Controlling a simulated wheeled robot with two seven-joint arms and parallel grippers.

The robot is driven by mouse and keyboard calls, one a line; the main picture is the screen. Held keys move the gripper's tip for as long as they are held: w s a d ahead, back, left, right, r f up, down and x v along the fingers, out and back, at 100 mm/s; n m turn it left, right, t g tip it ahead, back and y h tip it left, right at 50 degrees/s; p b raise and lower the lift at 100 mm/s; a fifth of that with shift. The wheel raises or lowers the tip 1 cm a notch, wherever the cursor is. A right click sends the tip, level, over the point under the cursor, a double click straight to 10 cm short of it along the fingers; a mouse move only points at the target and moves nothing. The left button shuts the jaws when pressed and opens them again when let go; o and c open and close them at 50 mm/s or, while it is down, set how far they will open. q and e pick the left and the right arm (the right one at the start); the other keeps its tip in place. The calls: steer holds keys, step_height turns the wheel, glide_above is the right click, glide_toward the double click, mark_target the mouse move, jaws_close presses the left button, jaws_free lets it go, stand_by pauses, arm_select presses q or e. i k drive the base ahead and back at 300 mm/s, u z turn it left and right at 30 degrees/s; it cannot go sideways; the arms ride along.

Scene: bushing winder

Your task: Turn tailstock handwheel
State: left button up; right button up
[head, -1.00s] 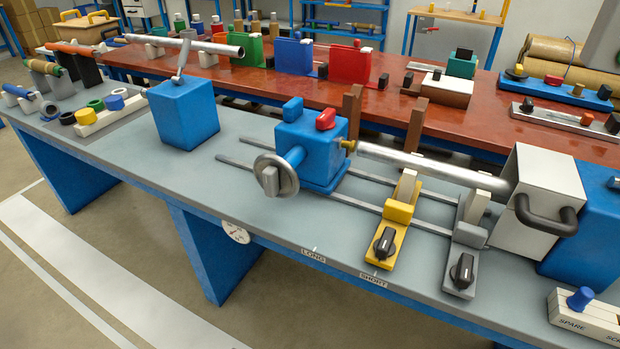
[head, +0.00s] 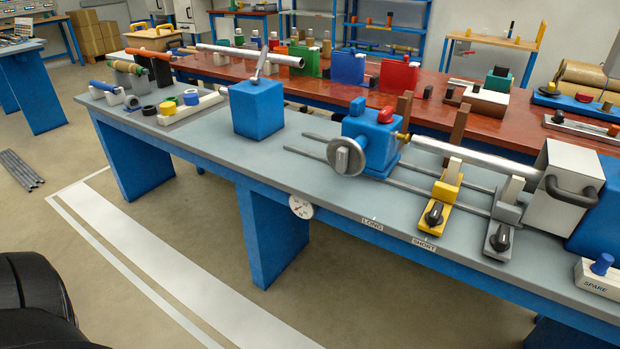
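The tailstock handwheel (head: 345,157) is a grey metal wheel with a lighter hub bar, on the front left side of the blue tailstock (head: 374,142). The tailstock stands on two grey rails and carries a red knob (head: 386,115) and a blue block on top. Its brass tip (head: 402,136) meets, or nearly meets, the left end of a long silver tube (head: 465,152). The tube runs right to the white headstock box (head: 563,185). Neither gripper shows in the head view. A black rounded part, likely my own arm, fills the lower left corner, well away from the handwheel.
A yellow support (head: 439,203) and a grey support (head: 505,220) with black knobs stand under the tube. A blue box (head: 257,109) stands left of the rails. A dial gauge (head: 301,207) hangs on the bench's front edge. The floor in front is clear.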

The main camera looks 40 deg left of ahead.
mark_target(345, 156)
steer(key=z, duration=0.1)
steer(key=k, duration=0.25)
steer(key=u, duration=1.3)
